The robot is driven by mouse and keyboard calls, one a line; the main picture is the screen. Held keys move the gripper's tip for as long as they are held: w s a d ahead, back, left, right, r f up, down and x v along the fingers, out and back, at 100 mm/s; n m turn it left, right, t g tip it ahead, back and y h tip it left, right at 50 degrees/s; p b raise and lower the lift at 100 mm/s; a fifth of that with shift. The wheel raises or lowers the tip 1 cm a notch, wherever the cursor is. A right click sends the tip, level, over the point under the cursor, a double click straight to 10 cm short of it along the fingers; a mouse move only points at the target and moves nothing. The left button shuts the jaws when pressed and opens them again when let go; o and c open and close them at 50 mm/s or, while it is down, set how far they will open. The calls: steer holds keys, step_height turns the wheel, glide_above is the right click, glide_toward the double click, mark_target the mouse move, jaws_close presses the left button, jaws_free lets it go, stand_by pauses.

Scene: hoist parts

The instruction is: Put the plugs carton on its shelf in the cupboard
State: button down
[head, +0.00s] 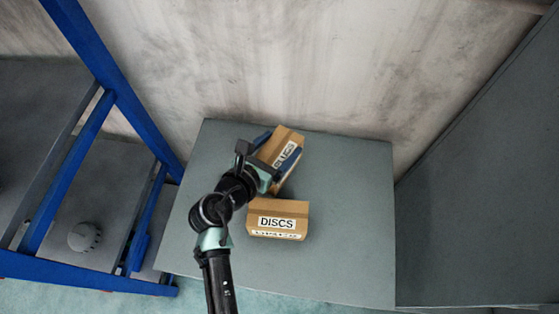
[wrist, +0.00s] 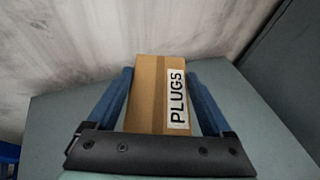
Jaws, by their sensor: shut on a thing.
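The plugs carton (head: 288,142) is a brown cardboard box with a white label, over the far part of a grey table top. The wrist view shows the carton (wrist: 147,92) with PLUGS readable on its label. My gripper (head: 276,150) has its blue fingers on both sides of the carton, shut on it; the fingers also show in the wrist view (wrist: 165,95). The carton is turned at an angle. I cannot tell whether it touches the table. The cupboard is not clearly identifiable; a tall grey panel (head: 480,180) stands at the right.
A carton labelled DISCS (head: 278,218) sits on the grey table (head: 350,240), close in front of the plugs carton. A blue-framed rack (head: 115,95) with grey shelves stands at the left, with a round grey thing (head: 84,237) on it. The table's right part is clear. A wall is behind.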

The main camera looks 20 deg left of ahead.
steer(key=shift+w+a+f+b, duration=0.1)
steer(key=shift+f+b, duration=0.55)
steer(key=shift+f, duration=1.65)
steer(key=shift+f, duration=0.1)
jaws_free()
steer(key=shift+f, duration=0.1)
steer(key=shift+s+r, duration=0.3)
steer(key=shift+s, duration=0.1)
steer(key=p+v, duration=0.1)
steer(key=v, duration=1)
steer(key=shift+s, duration=0.15)
